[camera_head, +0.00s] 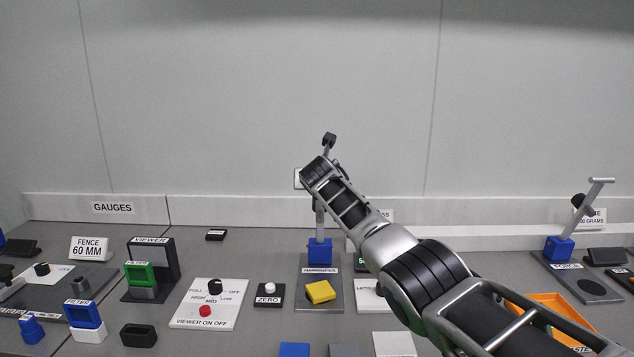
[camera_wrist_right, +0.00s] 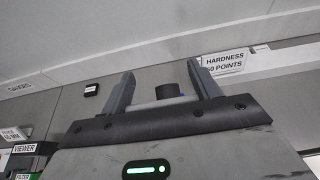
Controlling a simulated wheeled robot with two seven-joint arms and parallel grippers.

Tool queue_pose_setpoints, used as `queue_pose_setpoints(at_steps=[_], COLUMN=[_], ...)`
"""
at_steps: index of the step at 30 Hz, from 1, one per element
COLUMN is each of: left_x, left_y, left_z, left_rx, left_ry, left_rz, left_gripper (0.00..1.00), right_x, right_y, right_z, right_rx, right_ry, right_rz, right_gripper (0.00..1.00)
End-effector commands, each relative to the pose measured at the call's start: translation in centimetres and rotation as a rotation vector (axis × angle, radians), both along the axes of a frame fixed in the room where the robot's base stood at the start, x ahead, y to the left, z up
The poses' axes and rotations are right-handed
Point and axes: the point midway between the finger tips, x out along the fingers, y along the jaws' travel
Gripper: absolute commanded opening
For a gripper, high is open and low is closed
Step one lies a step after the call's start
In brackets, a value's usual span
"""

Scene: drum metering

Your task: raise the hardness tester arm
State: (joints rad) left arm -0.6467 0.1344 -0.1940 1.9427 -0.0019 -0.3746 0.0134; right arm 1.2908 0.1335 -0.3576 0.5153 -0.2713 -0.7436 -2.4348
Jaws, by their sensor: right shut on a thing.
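The hardness tester has a blue block (camera_head: 320,251) on a grey base plate (camera_head: 307,291) marked HARDNESS, in the middle of the head view. Its grey arm (camera_head: 319,222) stands steeply up from the block, with a black end (camera_head: 329,139) at the top. My right arm comes in from the lower right, and its wrist covers the middle of the tester arm. In the right wrist view my right gripper (camera_wrist_right: 163,84) has a grey bar and a black knob (camera_wrist_right: 167,91) between its fingers. It is shut on the tester arm. My left gripper is not in view.
A yellow block (camera_head: 320,291) lies on the tester's plate. A ZERO button (camera_head: 269,289) and a white switch panel (camera_head: 208,304) stand to the left. A similar blue-based device (camera_head: 559,247) stands at the right, near an orange tray (camera_head: 549,299). The wall behind is bare.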

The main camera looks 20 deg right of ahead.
Motion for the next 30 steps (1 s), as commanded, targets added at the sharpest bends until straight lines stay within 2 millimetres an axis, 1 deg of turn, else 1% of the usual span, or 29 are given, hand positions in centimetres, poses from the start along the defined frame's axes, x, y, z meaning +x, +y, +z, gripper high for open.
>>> queue_pose_setpoints(at_steps=[1,20,21,22,23,30], left_x=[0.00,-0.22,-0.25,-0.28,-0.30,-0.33], left_y=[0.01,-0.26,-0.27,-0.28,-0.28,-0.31], left_z=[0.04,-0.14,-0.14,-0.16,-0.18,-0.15], left_rx=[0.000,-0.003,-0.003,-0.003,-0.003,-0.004], left_ry=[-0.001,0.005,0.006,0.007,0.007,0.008], left_rz=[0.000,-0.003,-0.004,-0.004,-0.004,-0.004], left_gripper=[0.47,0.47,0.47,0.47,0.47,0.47], right_x=[-0.19,-0.25,-0.25,-0.24,-0.22,-0.14], right_y=[-0.19,-0.20,-0.20,-0.20,-0.20,-0.17], right_z=[-1.02,-1.25,-1.25,-1.22,-1.16,-0.66], right_rx=[0.009,0.017,0.017,0.017,0.017,0.014], right_ry=[0.028,0.045,0.046,0.045,0.044,0.034], right_rz=[-0.006,-0.006,-0.006,-0.006,-0.006,-0.003], right_gripper=[0.21,0.21,0.70,0.78,0.84,0.84])
